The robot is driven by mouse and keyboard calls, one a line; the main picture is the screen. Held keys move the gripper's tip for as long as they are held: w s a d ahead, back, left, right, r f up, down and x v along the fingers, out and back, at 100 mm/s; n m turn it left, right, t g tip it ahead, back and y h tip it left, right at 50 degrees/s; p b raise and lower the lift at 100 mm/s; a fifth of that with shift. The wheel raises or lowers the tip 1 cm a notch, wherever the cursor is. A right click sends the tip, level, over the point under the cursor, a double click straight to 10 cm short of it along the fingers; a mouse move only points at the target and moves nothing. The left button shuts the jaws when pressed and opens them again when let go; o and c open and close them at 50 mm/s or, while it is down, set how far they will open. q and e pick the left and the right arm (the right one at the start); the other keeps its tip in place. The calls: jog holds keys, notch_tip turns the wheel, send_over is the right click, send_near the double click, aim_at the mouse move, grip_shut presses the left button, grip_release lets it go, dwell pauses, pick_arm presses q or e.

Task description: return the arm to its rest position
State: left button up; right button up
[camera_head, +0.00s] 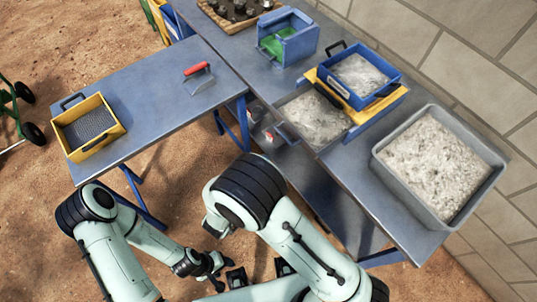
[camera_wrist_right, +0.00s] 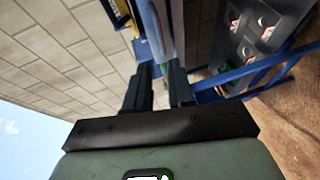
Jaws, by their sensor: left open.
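My left arm (camera_head: 150,238) comes in from the lower left, bent at the elbow, with its forearm reaching right. My left gripper (camera_head: 259,272) is low in the head view, over the ground in front of the tables. Its dark fingers are apart and nothing shows between them. My right arm (camera_head: 310,250) is bent, with its big dark elbow near the picture's middle; its hand cannot be made out there. In the right wrist view, my right gripper (camera_wrist_right: 160,80) has its two black fingers apart with an empty gap. The table edge shows beyond them.
A blue table (camera_head: 150,90) holds a yellow-framed sieve (camera_head: 88,128) and a red-handled scoop (camera_head: 197,78). The long table (camera_head: 350,165) along the brick wall (camera_head: 470,50) carries a blue box (camera_head: 290,38), gravel trays and a big grey tray (camera_head: 440,215). Bare ground lies lower left.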

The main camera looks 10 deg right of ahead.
jog(key=shift+s+a, duration=0.25)
dwell(0.4)
jog(key=s+d+f+m+g+y, duration=0.15)
jog(key=d+f+y, duration=0.25)
jog(key=f, duration=0.6)
jog(key=s+d+f+m+g+y, duration=0.1)
jog(key=d+f+m+g+y, duration=0.25)
jog(key=f, duration=0.65)
jog(key=s+a+f+m+g+y, duration=0.1)
jog(key=s+f+m+g+y, duration=0.2)
jog(key=s, duration=0.6)
jog(key=s+a+f+m+g+y, duration=0.1)
jog(key=s+m+g+y, duration=0.3)
jog(key=s, duration=0.6)
jog(key=shift+f, duration=0.9)
jog(key=shift+d, duration=0.1)
